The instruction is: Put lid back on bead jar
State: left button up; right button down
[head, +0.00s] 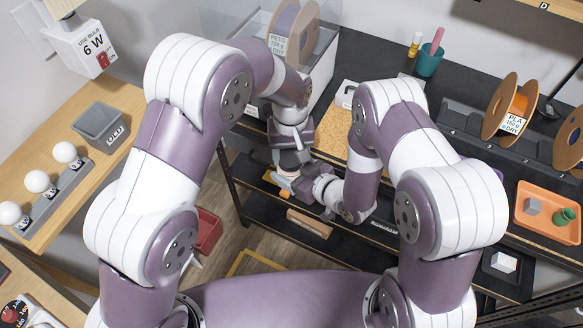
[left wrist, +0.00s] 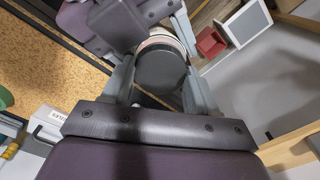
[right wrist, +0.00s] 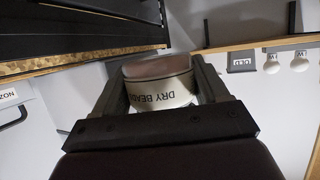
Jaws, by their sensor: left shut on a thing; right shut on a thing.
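The bead jar (right wrist: 160,92), white with a "DRY BEADS" label, sits between the fingers of my right gripper (right wrist: 158,92), which is shut on it in the right wrist view. Its far end looks brownish. In the left wrist view my left gripper (left wrist: 158,85) is shut on a dark round lid (left wrist: 160,72). A pale, pinkish rim of the jar (left wrist: 160,40) shows just behind the lid. They look close together or touching; I cannot tell whether the lid is seated. In the head view both hands meet near the bench front, and my arms hide most of the jar.
The dark bench (head: 350,65) carries a cork mat (head: 335,130), a teal cup (head: 429,60), filament spools (head: 510,108) and an orange tray (head: 548,212). Shelves lie below the hands. A wooden table at left holds bulbs (head: 65,152) and a grey bin (head: 101,124). A red bin (head: 208,232) stands low.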

pick_arm(q)
jog(key=shift+m, duration=0.3)
jog(key=o, duration=1.2)
jog(key=shift+c, duration=0.2)
jog(key=shift+r, duration=0.1)
jog(key=shift+r, duration=2.15)
jog(key=shift+c, duration=0.3)
notch_tip(320, 180, up, 3)
jog(key=n, duration=0.2)
jog(key=shift+w+f+n, duration=0.1)
jog(key=shift+n, duration=0.2)
jog(key=shift+r+n, duration=0.4)
